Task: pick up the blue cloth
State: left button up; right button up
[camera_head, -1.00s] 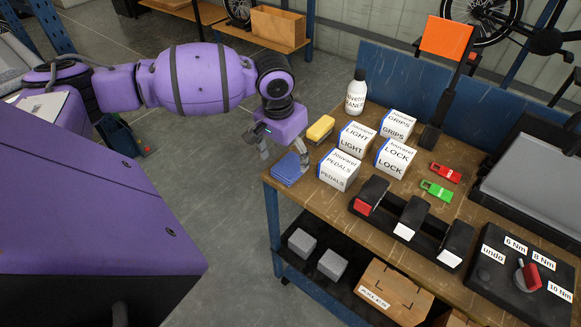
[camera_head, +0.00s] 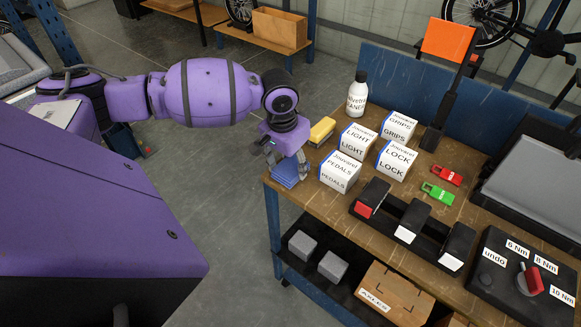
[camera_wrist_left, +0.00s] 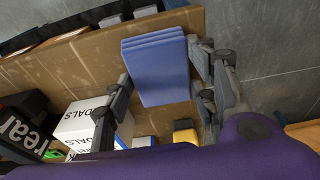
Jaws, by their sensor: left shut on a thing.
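The blue cloth (camera_head: 287,172) is a folded stack at the left corner of the wooden workbench. It also shows in the left wrist view (camera_wrist_left: 158,68), between the two fingers. My left gripper (camera_head: 287,168) comes down over the cloth from above, with a finger at either side of it. In the left wrist view the left gripper (camera_wrist_left: 165,95) is shut on the cloth. I cannot tell whether the cloth touches the bench. My right gripper is not in view.
A yellow sponge-like block (camera_head: 321,131) and the PEDALS box (camera_head: 339,172) stand close to the cloth. LIGHT (camera_head: 356,142), GRIPS (camera_head: 398,127) and LOCK (camera_head: 396,160) boxes and a white bottle (camera_head: 357,93) stand behind. The floor left of the bench (camera_head: 215,220) is clear.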

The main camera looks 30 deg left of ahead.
aim_at(292, 166)
pick_arm(q)
jog(key=shift+r, duration=0.1)
jog(key=shift+r, duration=0.2)
notch_tip(292, 166, up, 3)
jog(key=shift+s+d+r, duration=0.1)
jog(key=shift+s+d, duration=0.05)
jog(key=s+d+r+p, duration=0.1)
jog(key=s+d+r, duration=0.6)
jog(key=s+r, duration=0.2)
jog(key=s, duration=0.2)
jog(key=shift+s+p, duration=0.35)
jog(key=shift+p, duration=0.05)
jog(key=shift+r, duration=0.1)
